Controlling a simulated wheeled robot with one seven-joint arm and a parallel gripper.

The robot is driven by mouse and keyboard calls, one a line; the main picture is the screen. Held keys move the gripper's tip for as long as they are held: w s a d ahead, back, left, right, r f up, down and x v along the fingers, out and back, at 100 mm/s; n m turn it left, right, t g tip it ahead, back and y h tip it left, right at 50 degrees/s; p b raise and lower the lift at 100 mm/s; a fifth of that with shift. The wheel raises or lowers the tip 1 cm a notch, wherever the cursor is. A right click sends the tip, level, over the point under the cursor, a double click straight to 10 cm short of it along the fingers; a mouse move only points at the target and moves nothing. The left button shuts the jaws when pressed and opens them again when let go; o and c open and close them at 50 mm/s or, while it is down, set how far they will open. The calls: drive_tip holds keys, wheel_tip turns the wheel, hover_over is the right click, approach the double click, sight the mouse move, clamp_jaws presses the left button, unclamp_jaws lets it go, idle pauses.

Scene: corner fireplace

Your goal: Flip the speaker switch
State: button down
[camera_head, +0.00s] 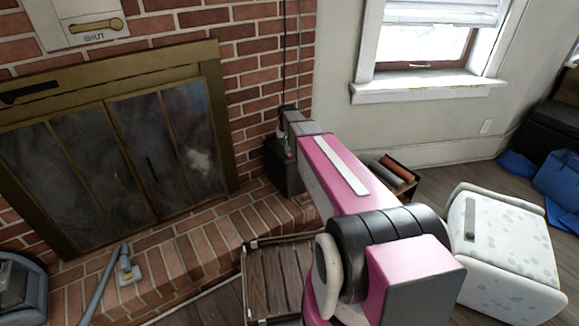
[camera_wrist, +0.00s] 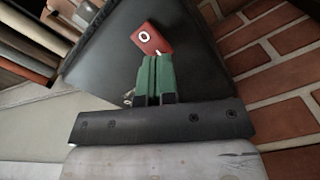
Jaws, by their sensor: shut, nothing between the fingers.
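The speaker (camera_head: 283,172) is a dark box standing on the brick hearth, against the brick wall. It also fills the upper middle of the wrist view as a dark panel (camera_wrist: 98,72). Its switch (camera_wrist: 151,38) is a small red rocker with a white ring mark, and it looks tilted in the wrist view. My gripper (camera_wrist: 155,58) has green fingers, shut together and empty. The fingertips are right at the switch's lower edge; I cannot tell whether they touch it. In the head view, my arm reaches toward the speaker from the lower right, and the fingers are hard to make out.
The brick hearth (camera_head: 205,243) runs in front of the brass-framed fireplace (camera_head: 110,150). A wooden crate (camera_head: 283,277) and a spotted white stool (camera_head: 508,245) stand near my arm. A box of rolled items (camera_head: 392,172) lies by the wall, right of the speaker.

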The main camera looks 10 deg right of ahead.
drive_tip(key=shift+f, duration=0.85)
idle(0.5)
drive_tip(key=shift+r, duration=3.55)
drive_tip(key=s+f+n, duration=0.1)
drive_tip(key=s+f, duration=0.1)
drive_tip(key=s, duration=2.6)
drive_tip(key=shift+s, duration=0.15)
